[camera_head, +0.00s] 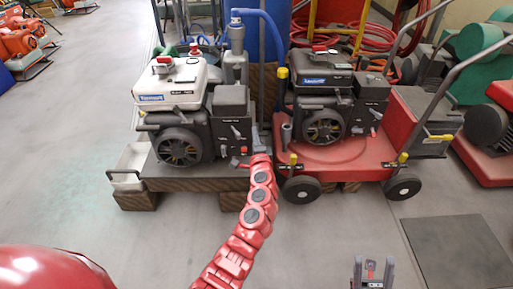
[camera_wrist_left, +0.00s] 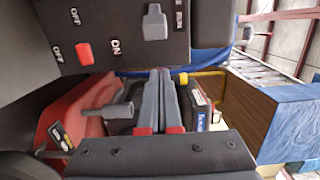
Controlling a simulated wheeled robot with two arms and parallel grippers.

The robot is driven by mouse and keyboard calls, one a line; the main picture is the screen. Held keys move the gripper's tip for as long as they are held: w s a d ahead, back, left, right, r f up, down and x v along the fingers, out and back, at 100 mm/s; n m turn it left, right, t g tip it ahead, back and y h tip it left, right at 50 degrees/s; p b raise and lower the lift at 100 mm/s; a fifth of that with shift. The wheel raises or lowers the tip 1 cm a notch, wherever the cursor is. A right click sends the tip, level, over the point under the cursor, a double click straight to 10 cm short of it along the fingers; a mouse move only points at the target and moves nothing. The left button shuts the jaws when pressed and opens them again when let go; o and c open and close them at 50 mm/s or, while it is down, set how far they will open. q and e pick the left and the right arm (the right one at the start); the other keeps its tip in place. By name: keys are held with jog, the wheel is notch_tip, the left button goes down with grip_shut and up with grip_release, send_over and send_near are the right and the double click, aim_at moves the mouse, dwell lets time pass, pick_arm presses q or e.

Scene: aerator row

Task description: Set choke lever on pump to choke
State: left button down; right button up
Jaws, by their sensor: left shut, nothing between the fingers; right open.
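The pump (camera_head: 178,100) has a white tank and a black engine and stands on a low base. Its black control panel (camera_wrist_left: 115,30) fills the top of the left wrist view, with OFF and ON labels and a red switch (camera_wrist_left: 84,53). A grey lever (camera_wrist_left: 154,22) sticks out of the panel beside a partly cut-off label. I cannot read a choke mark. My left gripper (camera_head: 257,132) is shut and empty at the pump's right side; in the wrist view its fingertips (camera_wrist_left: 160,72) lie just below the panel, apart from the grey lever. My right gripper (camera_head: 372,266) is open and empty, low in front.
A red wheeled machine (camera_head: 340,160) with a similar black engine stands close on the right of the pump. Another grey lever (camera_wrist_left: 120,108) lies below the panel. A dark mat (camera_head: 458,252) lies on the floor at right.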

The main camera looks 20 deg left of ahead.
aim_at(235, 131)
pick_arm(q)
jog(key=shift+s+a, duration=1.35)
jog(key=shift+a, duration=0.15)
